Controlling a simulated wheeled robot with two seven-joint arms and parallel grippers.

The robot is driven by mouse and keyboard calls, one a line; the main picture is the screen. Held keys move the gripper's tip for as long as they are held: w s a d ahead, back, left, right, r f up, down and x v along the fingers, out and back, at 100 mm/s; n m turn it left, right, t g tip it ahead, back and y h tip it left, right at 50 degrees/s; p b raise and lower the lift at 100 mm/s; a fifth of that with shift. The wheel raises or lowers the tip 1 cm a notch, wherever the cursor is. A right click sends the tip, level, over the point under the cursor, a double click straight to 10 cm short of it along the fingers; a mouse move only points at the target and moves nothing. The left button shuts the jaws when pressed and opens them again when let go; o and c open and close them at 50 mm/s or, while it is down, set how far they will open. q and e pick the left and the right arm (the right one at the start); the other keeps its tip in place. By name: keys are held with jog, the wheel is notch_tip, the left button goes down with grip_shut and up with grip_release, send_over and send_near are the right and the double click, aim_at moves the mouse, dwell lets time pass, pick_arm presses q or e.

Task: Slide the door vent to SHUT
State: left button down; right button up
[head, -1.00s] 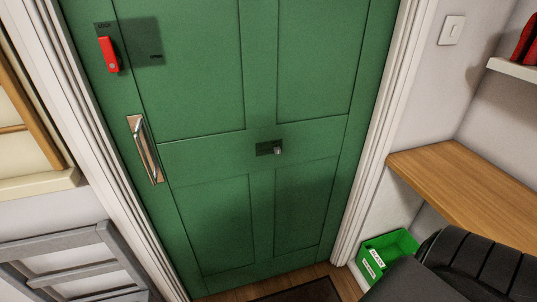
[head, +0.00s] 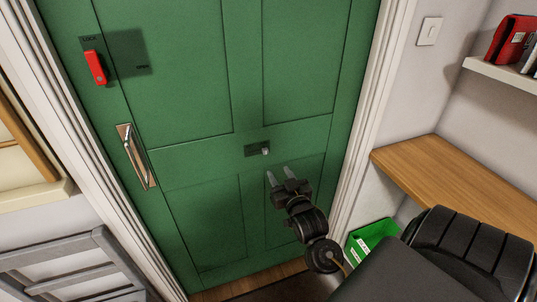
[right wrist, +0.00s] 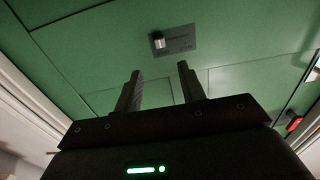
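The door vent (head: 252,150) is a small dark plate with a light grey knob (head: 265,152) at its right end, in the middle of the green door (head: 190,90). In the right wrist view the vent plate (right wrist: 181,40) lies beyond my fingertips, with the knob (right wrist: 158,41) at its left end. Its lettering is too small to read. My right gripper (head: 284,179) is open and empty, just below and right of the knob in the head view and apart from it. My left gripper is not in view.
A red lock lever (head: 95,67) and a metal pull handle (head: 136,156) sit on the door's left side. A wooden shelf (head: 455,180) and a green bin (head: 370,237) stand to the right. A grey folded rack (head: 75,270) is at lower left.

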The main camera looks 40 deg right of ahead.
aim_at(266, 152)
jog(key=p+x, duration=0.1)
jog(key=x, duration=1)
jog(key=shift+f+p, duration=0.1)
jog(key=shift+p, duration=0.3)
grip_shut()
